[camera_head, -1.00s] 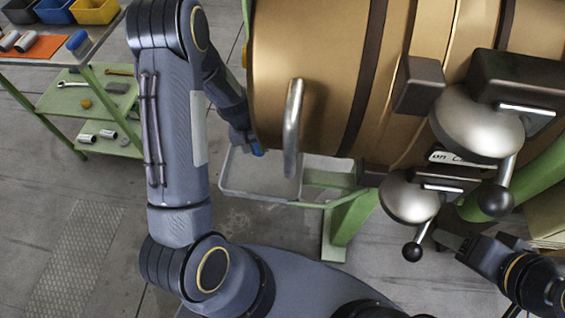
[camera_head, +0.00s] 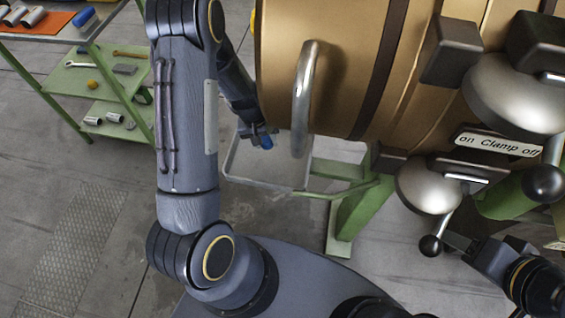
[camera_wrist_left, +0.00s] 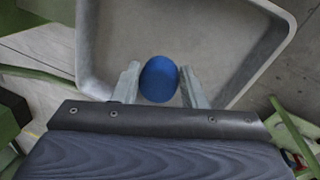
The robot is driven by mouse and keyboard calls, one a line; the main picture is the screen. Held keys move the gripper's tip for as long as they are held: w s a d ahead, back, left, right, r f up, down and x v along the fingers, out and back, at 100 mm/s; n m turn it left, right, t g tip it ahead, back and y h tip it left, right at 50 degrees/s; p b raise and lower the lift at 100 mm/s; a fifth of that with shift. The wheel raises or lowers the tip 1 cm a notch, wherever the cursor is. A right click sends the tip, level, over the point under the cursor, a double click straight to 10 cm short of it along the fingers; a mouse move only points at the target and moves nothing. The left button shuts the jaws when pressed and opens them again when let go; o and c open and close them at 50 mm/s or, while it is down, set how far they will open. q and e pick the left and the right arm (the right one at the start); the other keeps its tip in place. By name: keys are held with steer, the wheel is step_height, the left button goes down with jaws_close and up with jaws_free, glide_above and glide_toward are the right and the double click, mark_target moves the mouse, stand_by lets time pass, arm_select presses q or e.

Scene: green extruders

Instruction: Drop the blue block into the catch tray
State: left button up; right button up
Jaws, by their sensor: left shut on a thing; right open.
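The blue block (camera_wrist_left: 159,79) looks rounded from above in the left wrist view and sits between the fingers of my left gripper (camera_wrist_left: 160,84). In the head view the tray (camera_head: 262,183) is partly hidden by the barrel and my arm. My right gripper (camera_head: 452,241) is open near a black ball knob.
The large brass barrel (camera_head: 340,70) with a metal handle (camera_head: 303,100) stands close to the right of my left arm. Clamp levers with a black ball knob (camera_head: 430,245) are near my right gripper. A green shelf cart (camera_head: 75,75) with tools stands at left.

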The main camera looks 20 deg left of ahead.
arm_select(q)
steer(key=o, duration=1)
steer(key=shift+o, duration=0.2)
steer(key=shift+r, duration=0.1)
steer(key=r, duration=0.2)
steer(key=a+r, duration=0.1)
steer(key=r, duration=0.4)
steer(key=shift+s+a+r, duration=0.15)
steer(key=shift+s+r, duration=0.1)
steer(key=shift+s, duration=0.15)
